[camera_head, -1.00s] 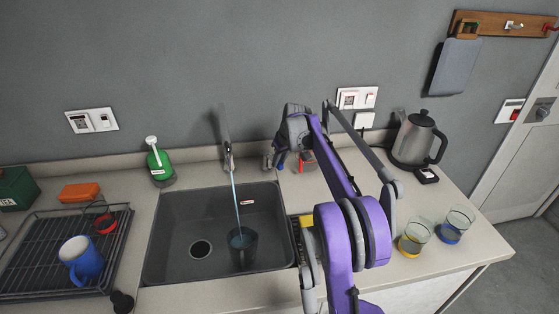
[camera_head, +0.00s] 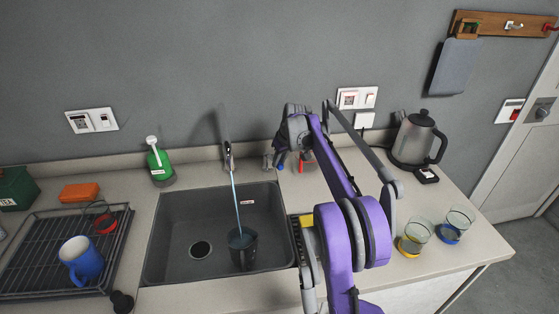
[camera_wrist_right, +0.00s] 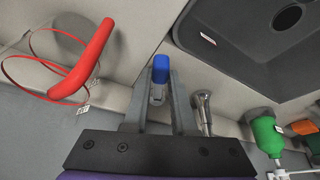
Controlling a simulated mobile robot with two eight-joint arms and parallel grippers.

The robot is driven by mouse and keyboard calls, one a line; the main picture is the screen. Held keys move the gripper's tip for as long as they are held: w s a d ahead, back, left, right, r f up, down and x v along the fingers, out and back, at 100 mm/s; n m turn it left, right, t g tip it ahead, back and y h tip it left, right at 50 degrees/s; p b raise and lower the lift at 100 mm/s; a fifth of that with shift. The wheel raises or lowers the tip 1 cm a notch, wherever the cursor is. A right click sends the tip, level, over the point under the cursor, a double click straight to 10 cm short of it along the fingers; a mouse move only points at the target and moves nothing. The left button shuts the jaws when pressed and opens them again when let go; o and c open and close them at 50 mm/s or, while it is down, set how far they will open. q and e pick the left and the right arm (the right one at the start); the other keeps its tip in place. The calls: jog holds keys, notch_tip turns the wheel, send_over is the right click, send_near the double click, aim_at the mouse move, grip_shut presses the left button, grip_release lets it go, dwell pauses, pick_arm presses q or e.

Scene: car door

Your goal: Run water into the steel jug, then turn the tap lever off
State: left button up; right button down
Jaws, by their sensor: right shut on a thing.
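The steel jug (camera_head: 243,256) looks dark and stands in the sink basin. A stream of water (camera_head: 237,205) runs from the tap (camera_head: 229,158) into it. My right gripper (camera_head: 270,161) is behind the sink, just right of the tap. In the right wrist view its fingers (camera_wrist_right: 161,88) are shut on a blue-tipped lever (camera_wrist_right: 159,70), beside the metal tap (camera_wrist_right: 203,108). The lever's base is hidden by the gripper. The water level in the jug is hard to tell. My left gripper is not in view.
A green soap bottle (camera_head: 159,164) stands left of the tap. A drying rack (camera_head: 40,285) holds a blue mug (camera_head: 82,258). A kettle (camera_head: 417,140) and two glasses stand to the right.

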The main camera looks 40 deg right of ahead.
jog(key=shift+w+a+m+h, duration=0.25)
jog(key=shift+a+m, duration=0.3)
jog(key=shift+m, duration=0.3)
jog(key=shift+w+a+m+h, duration=0.15)
jog(key=shift+a+m+h, duration=0.3)
jog(key=shift+m, duration=0.45)
jog(key=shift+w+a+m+h, duration=0.2)
jog(key=shift+a+m, duration=0.45)
jog(key=shift+m, duration=0.2)
jog(key=c, duration=0.7)
grip_release()
jog(key=v, duration=0.7)
jog(key=p+v, duration=0.1)
jog(key=v, duration=0.2)
jog(key=shift+w+a+r, duration=0.1)
jog(key=shift+a+r, duration=0.05)
jog(key=shift+r, duration=0.3)
